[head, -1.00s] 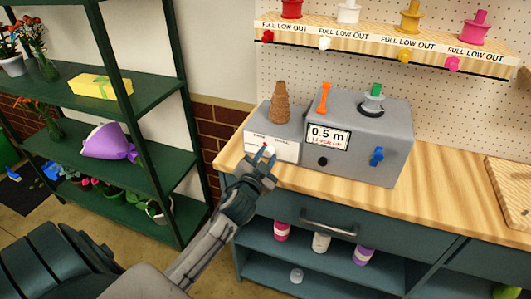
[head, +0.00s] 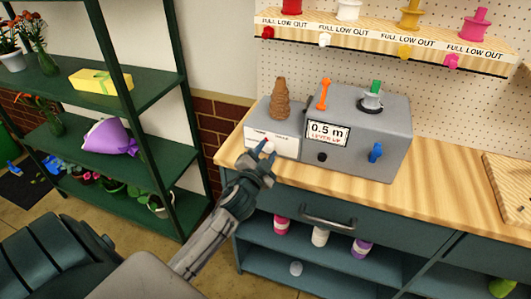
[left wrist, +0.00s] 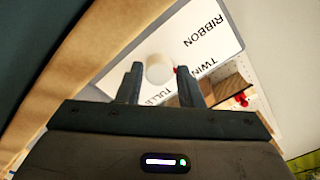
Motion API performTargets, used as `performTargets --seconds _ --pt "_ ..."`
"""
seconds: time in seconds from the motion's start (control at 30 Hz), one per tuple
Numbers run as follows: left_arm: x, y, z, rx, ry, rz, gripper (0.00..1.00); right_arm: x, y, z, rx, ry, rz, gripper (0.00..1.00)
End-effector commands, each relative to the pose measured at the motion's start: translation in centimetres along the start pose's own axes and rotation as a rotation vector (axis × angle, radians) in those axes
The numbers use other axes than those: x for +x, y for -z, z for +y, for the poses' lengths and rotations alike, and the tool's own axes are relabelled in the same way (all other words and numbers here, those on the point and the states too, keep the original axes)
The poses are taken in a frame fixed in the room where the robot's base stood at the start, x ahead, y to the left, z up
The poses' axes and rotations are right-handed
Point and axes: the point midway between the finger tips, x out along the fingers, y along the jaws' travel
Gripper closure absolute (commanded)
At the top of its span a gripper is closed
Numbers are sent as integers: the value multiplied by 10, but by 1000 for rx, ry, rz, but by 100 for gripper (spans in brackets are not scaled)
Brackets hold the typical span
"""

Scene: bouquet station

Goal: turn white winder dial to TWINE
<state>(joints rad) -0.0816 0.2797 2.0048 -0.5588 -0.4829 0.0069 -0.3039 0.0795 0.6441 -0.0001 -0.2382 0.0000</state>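The white winder dial (head: 268,146) is a round knob on the white label panel at the front left of the grey winder (head: 385,135). In the left wrist view the dial (left wrist: 159,69) shows between my fingertips, with a small red mark at its right edge near the TWINE label (left wrist: 213,68). The labels RIBBON and TULLE lie on either side of TWINE. My left gripper (head: 258,158) is open at the dial, with a finger on each side and visible gaps; it also shows in the left wrist view (left wrist: 160,80). My right gripper is not in view.
A brown cone (head: 281,100), an orange lever (head: 323,94) and a blue knob (head: 376,152) are on the winder. Its screen (head: 327,134) reads 0.5 m, LEVER UP. A dark green shelf (head: 130,165) stands left.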

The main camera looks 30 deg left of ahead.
Motion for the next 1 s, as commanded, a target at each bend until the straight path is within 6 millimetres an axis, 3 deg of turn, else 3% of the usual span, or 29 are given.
performTargets --seconds 0.07,0.43,0.8,1.0 --pt "0 0 0 0 0 0 52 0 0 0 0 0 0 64" --pt "-6 -2 2 0 -2 -3 52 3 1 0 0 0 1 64" --pt "-76 -3 3 1 -3 -2 52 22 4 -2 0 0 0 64" --pt "-102 -2 2 -1 -2 -2 52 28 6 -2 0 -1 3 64"
